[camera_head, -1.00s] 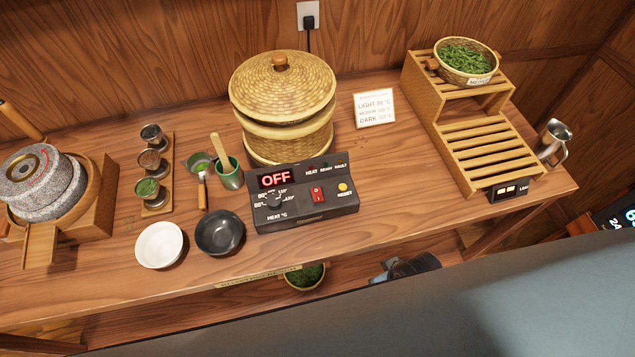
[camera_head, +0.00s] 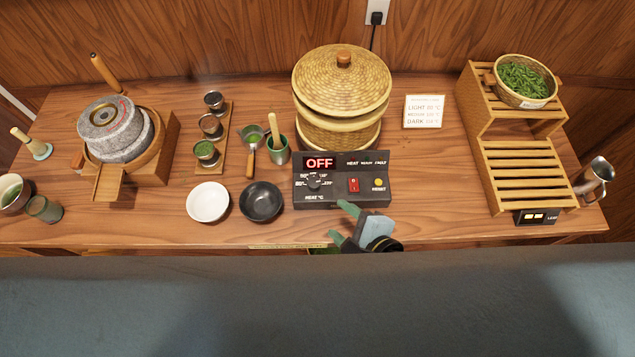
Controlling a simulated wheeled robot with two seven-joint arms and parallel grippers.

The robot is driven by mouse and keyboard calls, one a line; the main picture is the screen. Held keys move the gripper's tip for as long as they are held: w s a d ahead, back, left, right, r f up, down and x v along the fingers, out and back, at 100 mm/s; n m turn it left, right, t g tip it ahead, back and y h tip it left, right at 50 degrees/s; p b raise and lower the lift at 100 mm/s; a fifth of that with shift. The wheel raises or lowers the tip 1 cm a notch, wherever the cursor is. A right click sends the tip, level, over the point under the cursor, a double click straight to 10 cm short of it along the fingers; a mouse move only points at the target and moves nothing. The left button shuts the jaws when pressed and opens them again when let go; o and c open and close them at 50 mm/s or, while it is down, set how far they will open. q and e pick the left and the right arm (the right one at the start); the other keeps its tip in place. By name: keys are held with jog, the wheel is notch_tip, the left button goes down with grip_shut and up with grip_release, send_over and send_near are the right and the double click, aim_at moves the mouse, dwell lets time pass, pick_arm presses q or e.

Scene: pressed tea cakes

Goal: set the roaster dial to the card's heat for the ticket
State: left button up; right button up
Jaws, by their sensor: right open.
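The black roaster control box (camera_head: 343,194) stands on the table in front of the lidded wicker roaster basket (camera_head: 341,85). Its display reads OFF in red. The heat dial (camera_head: 313,184) is a dark knob at the box's left; its exact setting is too small to read. A red power switch (camera_head: 353,185) and a yellow reset button (camera_head: 378,184) are to its right. The white heat card (camera_head: 424,111) stands behind, listing LIGHT, MEDIUM and DARK with small temperatures. My right gripper (camera_head: 342,222) is open and empty at the box's front edge. My left gripper is not in view.
A stone mill (camera_head: 116,135) stands at the left. A white bowl (camera_head: 207,202) and a black bowl (camera_head: 261,201) sit left of the box. A slatted wooden rack (camera_head: 523,172) with a leaf basket (camera_head: 524,82) and a metal pitcher (camera_head: 594,178) are at the right. The table right of the box is clear.

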jog(key=a+f+m+t, duration=0.1)
jog(key=m, duration=0.4)
jog(key=m+t+h+b, duration=0.2)
jog(key=m+b, duration=0.3)
jog(key=m, duration=0.3)
send_near(315, 183)
jog(key=x, duration=0.7)
jog(key=shift+w+a+f, duration=0.2)
jog(key=shift+w, duration=0.05)
jog(key=shift+w+a+f+b, duration=0.1)
jog(key=shift+w+a+b, duration=0.05)
jog(key=shift+w+b, duration=0.3)
jog(key=c, duration=1)
jog(key=shift+o, duration=0.2)
